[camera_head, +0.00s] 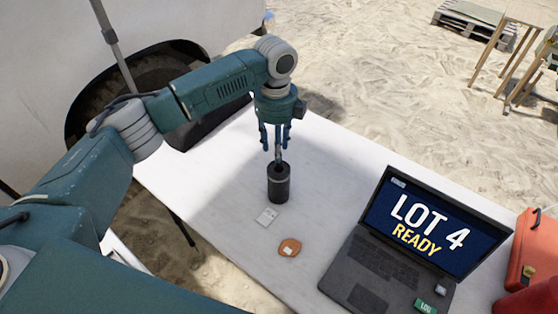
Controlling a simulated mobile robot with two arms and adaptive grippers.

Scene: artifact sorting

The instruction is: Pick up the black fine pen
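A black cylindrical holder (279,187) stands upright on the white table. A thin greyish stick, which looks like a pen (278,155), rises from its top; its lower part is hidden in the holder, and I cannot tell its exact colour. My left gripper (275,146) points down just above the holder. Its fingers are spread apart, around or right beside the upper end of the pen; I cannot tell whether they touch it. My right gripper is not in view.
On the white table (325,160) lie a small white card (266,216) and an orange-brown piece (290,247) with a label. An open laptop (375,262) reading "LOT 4 READY" stands at right, beside an orange case (535,250). The table's back area is clear.

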